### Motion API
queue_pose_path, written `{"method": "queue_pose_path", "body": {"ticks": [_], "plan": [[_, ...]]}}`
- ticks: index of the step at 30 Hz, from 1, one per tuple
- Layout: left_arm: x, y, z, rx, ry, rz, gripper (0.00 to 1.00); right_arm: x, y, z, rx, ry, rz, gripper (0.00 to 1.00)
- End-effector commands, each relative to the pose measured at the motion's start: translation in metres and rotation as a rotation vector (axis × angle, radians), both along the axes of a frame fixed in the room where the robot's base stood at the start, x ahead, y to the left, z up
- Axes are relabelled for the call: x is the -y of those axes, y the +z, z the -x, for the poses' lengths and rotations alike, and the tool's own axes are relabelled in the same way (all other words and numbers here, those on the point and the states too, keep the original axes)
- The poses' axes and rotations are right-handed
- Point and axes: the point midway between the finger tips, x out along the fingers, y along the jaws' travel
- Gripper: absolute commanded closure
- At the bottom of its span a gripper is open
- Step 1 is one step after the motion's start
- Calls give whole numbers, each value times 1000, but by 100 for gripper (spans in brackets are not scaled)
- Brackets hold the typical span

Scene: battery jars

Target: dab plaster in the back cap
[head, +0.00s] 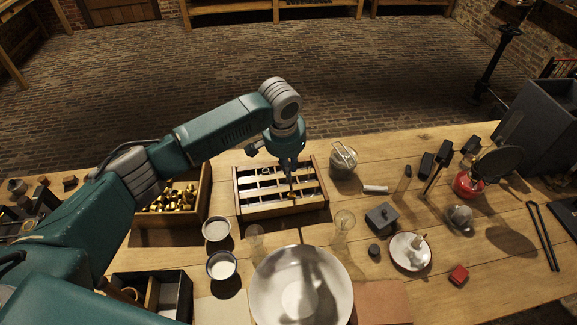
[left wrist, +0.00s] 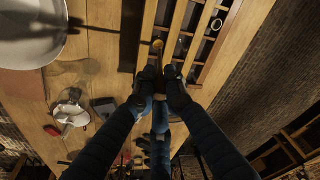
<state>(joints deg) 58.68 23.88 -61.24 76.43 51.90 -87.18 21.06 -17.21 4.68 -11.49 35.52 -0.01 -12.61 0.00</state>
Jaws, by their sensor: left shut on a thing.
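My left gripper (head: 289,166) is above the wooden rack (head: 282,211), pointing down. In the left wrist view the gripper (left wrist: 163,75) is shut on a thin brownish tool (left wrist: 169,57), mostly hidden by the fingers. A small brass cap (head: 291,196) lies in the rack close under the tool; it also shows in the left wrist view (left wrist: 158,45). I cannot tell whether the tool touches it. Other rack slots hold dark and pale pieces, too small to tell apart. Two bowls with white contents (head: 216,229) (head: 221,265) stand in front of the rack. My right gripper is out of view.
A box of brass pieces (head: 206,193) stands left of the rack. A grey pot (head: 343,163) is at its right. Glass jars (head: 344,221) (head: 256,240) and a large pale dish (head: 262,293) stand in front. A white plate (head: 401,260) lies farther right.

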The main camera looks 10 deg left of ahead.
Motion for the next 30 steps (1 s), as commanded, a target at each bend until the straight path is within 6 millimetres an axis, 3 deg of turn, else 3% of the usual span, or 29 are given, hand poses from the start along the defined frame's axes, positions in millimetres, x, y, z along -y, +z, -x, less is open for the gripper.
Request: {"method": "queue_pose_path", "body": {"ticks": [30], "plan": [[1, -24, 0, 0, 0, 0, 100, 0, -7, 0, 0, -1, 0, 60]]}}
